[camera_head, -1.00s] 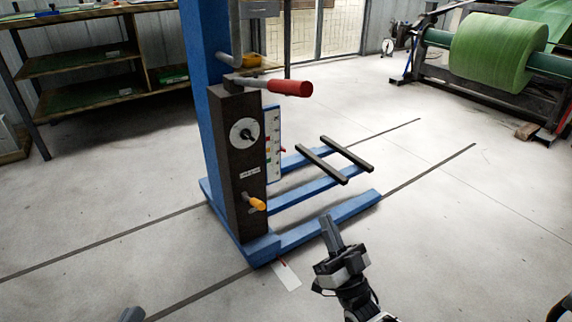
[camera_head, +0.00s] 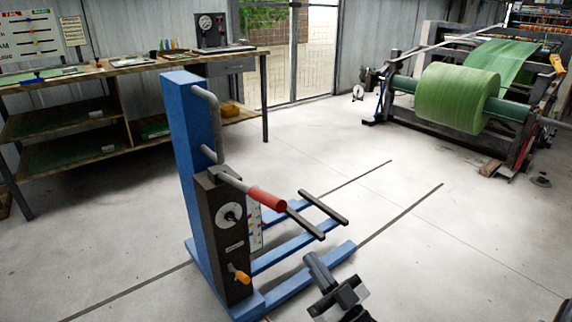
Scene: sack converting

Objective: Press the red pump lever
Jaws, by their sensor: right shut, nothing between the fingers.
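The pump lever (camera_head: 267,199) has a red grip on a grey bar. It sticks out to the right from the top of a dark box (camera_head: 232,240) on a blue lifting stand (camera_head: 183,130). The box carries a round dial and a small orange handle (camera_head: 239,275). My right gripper (camera_head: 314,262) is shut and empty, below and to the right of the red grip, apart from it in the picture. It overlaps the view of the stand's blue base. My left gripper is not in view.
Two dark fork bars (camera_head: 322,208) stick out right of the lever. A workbench (camera_head: 135,68) with shelves stands at the back left. A machine with a green roll (camera_head: 455,97) stands at the back right.

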